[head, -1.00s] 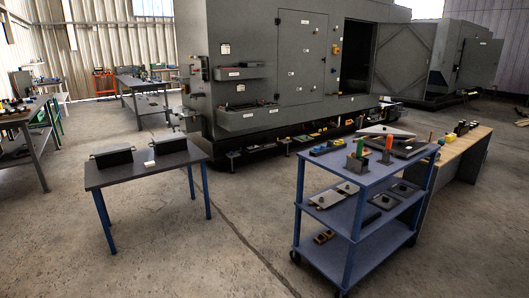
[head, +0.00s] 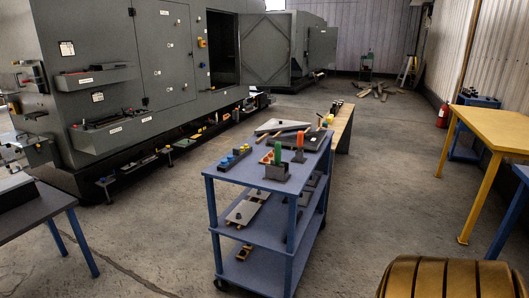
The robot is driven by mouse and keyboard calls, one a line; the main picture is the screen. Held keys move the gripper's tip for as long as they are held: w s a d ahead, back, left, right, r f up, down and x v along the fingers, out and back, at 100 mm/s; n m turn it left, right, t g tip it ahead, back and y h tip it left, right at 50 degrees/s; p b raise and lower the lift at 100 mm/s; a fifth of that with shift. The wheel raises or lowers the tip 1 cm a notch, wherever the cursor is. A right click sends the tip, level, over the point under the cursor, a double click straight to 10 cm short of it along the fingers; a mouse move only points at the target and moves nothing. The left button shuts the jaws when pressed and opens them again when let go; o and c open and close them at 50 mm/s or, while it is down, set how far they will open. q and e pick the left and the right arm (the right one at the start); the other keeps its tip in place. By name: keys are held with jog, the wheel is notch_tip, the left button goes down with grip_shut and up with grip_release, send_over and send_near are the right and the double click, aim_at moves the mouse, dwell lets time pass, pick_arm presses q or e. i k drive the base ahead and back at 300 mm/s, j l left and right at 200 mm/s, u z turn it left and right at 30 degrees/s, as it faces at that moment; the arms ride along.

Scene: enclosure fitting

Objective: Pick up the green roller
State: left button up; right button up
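The green roller (head: 278,154) stands upright in a dark holder (head: 277,172) on the top shelf of the blue cart (head: 238,172), in the middle of the head view. An orange roller (head: 300,140) stands upright in a similar holder just to its right and a little behind. Neither of my grippers is in view, and nothing touches the green roller.
A dark table (head: 35,212) stands at the left, and a yellow table (head: 495,130) at the right. A large grey enclosure (head: 165,60) with an open door fills the back left. A ribbed yellow-brown object (head: 445,278) is at the bottom right. Bare floor (head: 390,190) lies right of the cart.

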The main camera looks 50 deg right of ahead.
aim_at(278, 145)
jog(key=i+l+z, duration=0.1)
jog(key=i+z, duration=0.3)
jog(key=i+j+z, duration=0.1)
jog(key=i+z, duration=0.3)
jog(key=i, duration=0.15)
jog(key=i+j+z, duration=0.2)
jog(key=i+z, duration=0.25)
